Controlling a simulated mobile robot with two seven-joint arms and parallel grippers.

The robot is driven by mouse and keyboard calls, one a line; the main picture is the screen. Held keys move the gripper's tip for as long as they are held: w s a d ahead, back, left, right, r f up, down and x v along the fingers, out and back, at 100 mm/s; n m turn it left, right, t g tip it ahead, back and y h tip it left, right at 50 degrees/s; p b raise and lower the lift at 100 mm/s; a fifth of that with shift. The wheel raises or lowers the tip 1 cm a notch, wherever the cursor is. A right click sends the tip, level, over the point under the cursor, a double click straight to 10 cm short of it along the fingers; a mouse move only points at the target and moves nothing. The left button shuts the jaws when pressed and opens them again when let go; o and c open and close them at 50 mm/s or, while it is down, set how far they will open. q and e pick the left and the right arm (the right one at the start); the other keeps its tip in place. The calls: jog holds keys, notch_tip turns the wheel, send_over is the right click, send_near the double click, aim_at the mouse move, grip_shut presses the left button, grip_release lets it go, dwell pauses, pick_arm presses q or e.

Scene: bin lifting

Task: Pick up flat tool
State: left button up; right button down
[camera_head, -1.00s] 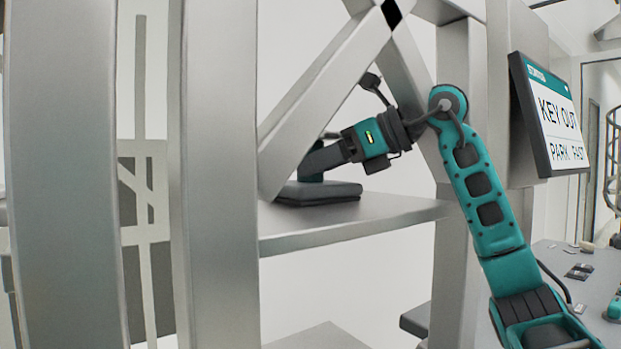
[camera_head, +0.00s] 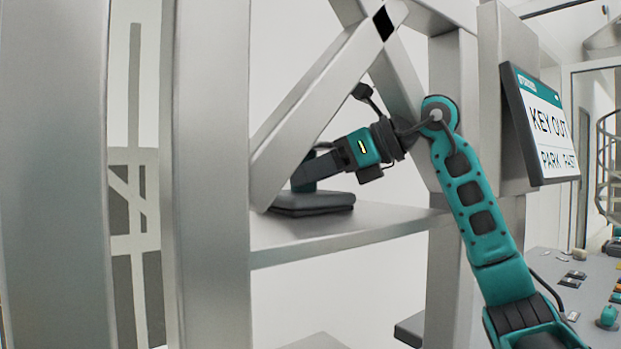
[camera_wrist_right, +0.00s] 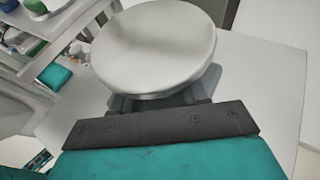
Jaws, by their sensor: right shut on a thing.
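The flat tool (camera_head: 312,203) is a dark grey flat slab with a teal upright part on top. It lies on the grey shelf (camera_head: 345,235), close to the slanted brace at its left end. My right gripper (camera_head: 304,178) reaches in from the right and is shut on the tool's upper part. In the right wrist view, a pale round knob (camera_wrist_right: 155,45) sits just in front of the gripper and hides the fingertips. The slab looks to be on the shelf; I cannot tell if there is a gap beneath it. My left gripper is not in view.
Slanted metal braces (camera_head: 325,90) cross above and behind the arm. Thick grey posts (camera_head: 210,170) stand at the left. A sign (camera_head: 545,125) hangs at the right, with a table (camera_head: 550,268) of small items below it. The shelf's right part is bare.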

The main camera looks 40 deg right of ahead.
aim_at(314, 150)
jog(key=shift+r+p, duration=0.85)
jog(key=shift+r, duration=0.9)
jog(key=s+b, duration=0.1)
jog(key=s, duration=0.6)
jog(key=s+a+b, duration=0.1)
jog(key=s, duration=0.2)
jog(key=shift+s+b, duration=0.2)
jog(key=shift+b, duration=0.1)
pick_arm(q)
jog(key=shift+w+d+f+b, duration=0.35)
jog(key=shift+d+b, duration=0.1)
jog(key=shift+b, duration=0.15)
pick_arm(e)
jog(key=s, duration=0.7)
jog(key=shift+s+a, duration=0.3)
jog(key=shift+a, duration=0.15)
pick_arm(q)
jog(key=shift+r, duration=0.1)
pick_arm(e)
jog(key=shift+r, duration=0.2)
pick_arm(q)
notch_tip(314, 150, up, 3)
jog(key=p, duration=0.3)
pick_arm(e)
notch_tip(314, 150, up, 3)
jog(key=shift+f, duration=0.1)
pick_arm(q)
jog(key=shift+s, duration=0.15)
